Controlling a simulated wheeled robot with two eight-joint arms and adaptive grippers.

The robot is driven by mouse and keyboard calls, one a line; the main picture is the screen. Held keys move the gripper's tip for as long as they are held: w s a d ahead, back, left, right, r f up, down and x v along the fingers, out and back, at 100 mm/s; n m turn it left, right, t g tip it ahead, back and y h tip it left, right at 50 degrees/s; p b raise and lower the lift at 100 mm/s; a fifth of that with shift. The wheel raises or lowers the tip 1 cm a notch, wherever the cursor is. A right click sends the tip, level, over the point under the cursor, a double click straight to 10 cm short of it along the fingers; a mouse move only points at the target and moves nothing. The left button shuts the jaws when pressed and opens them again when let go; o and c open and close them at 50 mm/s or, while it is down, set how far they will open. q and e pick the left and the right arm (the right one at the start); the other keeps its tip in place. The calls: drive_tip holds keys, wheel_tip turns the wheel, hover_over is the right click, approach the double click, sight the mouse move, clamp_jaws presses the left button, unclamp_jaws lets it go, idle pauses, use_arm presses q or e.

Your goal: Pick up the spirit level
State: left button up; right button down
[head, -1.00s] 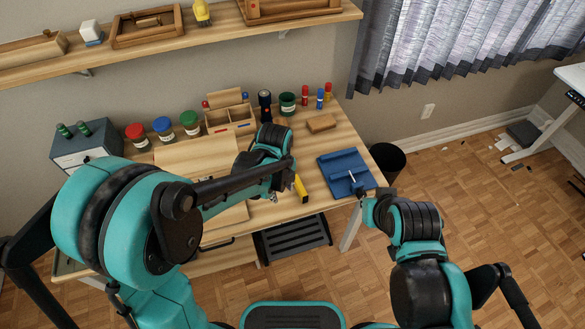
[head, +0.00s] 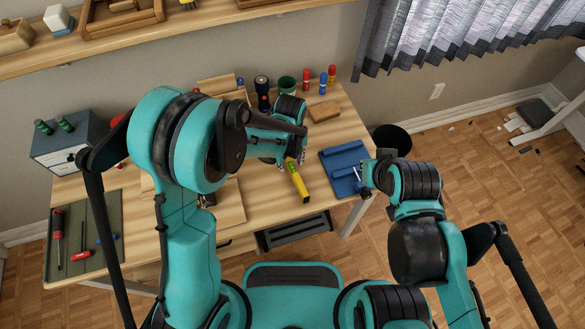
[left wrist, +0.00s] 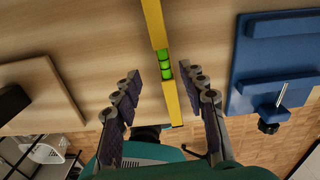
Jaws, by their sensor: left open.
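The spirit level is a long yellow bar with a green vial. It lies on the wooden desk, its near part showing in the head view (head: 299,184). In the left wrist view the spirit level (left wrist: 155,25) runs from the top edge down between my fingers. My left gripper (head: 291,162) is open above the level. In the left wrist view the left gripper's fingers (left wrist: 160,74) stand apart on both sides of the bar near the vial, with gaps showing. My right gripper (head: 370,175) is by the blue tray's right edge; its jaws are too small to read.
A blue tray (head: 345,157) lies right of the level. A wooden block (head: 324,111) and several small bottles stand behind. A wooden board (left wrist: 40,90) lies to the left. A green mat (head: 85,213) with screwdrivers is at the far left.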

sight(292, 167)
use_arm(q)
drive_tip(key=f, duration=0.1)
drive_tip(key=f+b, duration=0.1)
drive_tip(key=f, duration=0.1)
drive_tip(key=f+b, duration=0.1)
drive_tip(key=f, duration=0.1)
drive_tip(key=shift+w+d, duration=0.25)
drive_tip(key=shift+w, duration=0.05)
drive_tip(key=shift+r, duration=0.1)
clamp_jaws()
